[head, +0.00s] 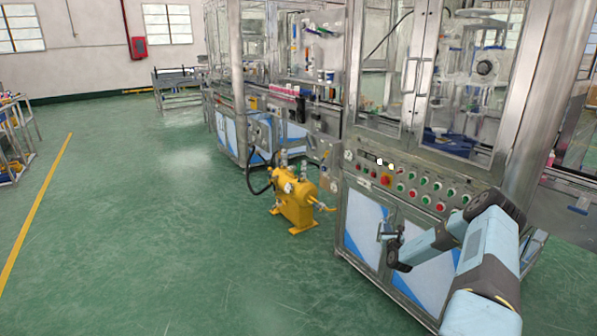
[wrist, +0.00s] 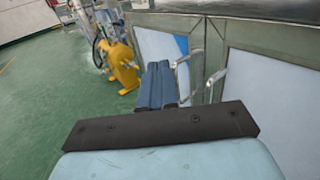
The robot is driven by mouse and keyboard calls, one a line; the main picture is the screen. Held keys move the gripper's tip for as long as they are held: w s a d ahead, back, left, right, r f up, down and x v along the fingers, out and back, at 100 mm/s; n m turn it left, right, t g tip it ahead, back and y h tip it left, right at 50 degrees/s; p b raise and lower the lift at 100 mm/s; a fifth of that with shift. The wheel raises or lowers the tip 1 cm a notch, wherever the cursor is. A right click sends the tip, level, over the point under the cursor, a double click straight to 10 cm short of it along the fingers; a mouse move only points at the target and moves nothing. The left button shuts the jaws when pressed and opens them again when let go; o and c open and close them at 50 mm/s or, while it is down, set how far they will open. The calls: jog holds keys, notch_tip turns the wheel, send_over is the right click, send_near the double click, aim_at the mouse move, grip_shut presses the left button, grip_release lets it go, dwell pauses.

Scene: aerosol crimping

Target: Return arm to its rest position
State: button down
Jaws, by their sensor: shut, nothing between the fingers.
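My arm is at the lower right of the head view, folded in front of the machine's lower cabinet doors. My gripper (head: 385,231) points left there, close in front of the blue-and-white doors. In the wrist view my gripper (wrist: 160,70) shows its two dark blue fingers side by side, touching, with nothing between them. It is apart from the cabinet's door handles (wrist: 187,58) in that view; the exact gap cannot be told.
The crimping machine (head: 430,190) has a panel of green and red buttons and glass doors. A yellow pump unit (head: 293,205) stands on the floor at its left. A shelf rack (head: 15,140) is at the far left. The green floor between is clear.

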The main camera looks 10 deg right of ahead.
jog(key=w+a+r+n+g+y, duration=0.1)
jog(key=a+r+n+y, duration=0.55)
jog(key=a+r, duration=0.45)
jog(key=a+r+n+y, duration=0.6)
jog(key=a+r+n, duration=0.15)
jog(key=r, duration=0.55)
jog(key=s+a+r+n+g+y, duration=0.4)
jog(key=s+a+r+n+g, duration=0.65)
jog(key=a+r, duration=0.55)
jog(key=s+a+r+n+g+h, duration=0.1)
jog(key=s+a+r+n+h, duration=0.15)
jog(key=s, duration=0.55)
jog(key=s+a+r+n+g+h, duration=0.1)
jog(key=s+a+r+n+h, duration=0.15)
jog(key=s, duration=0.65)
jog(key=s+a+r+n+g+h, duration=0.1)
jog(key=s+r+n, duration=0.25)
jog(key=s, duration=0.45)
jog(key=s+d+r+n+t+h, duration=0.1)
jog(key=s+d+n+h, duration=0.1)
jog(key=s, duration=0.9)
jog(key=s+d+r+n+t+h, duration=0.1)
jog(key=s+d+h, duration=0.4)
jog(key=s, duration=0.6)
jog(key=shift+s+d+r+n, duration=0.2)
jog(key=shift+d+r+n, duration=0.55)
jog(key=shift+n, duration=0.35)
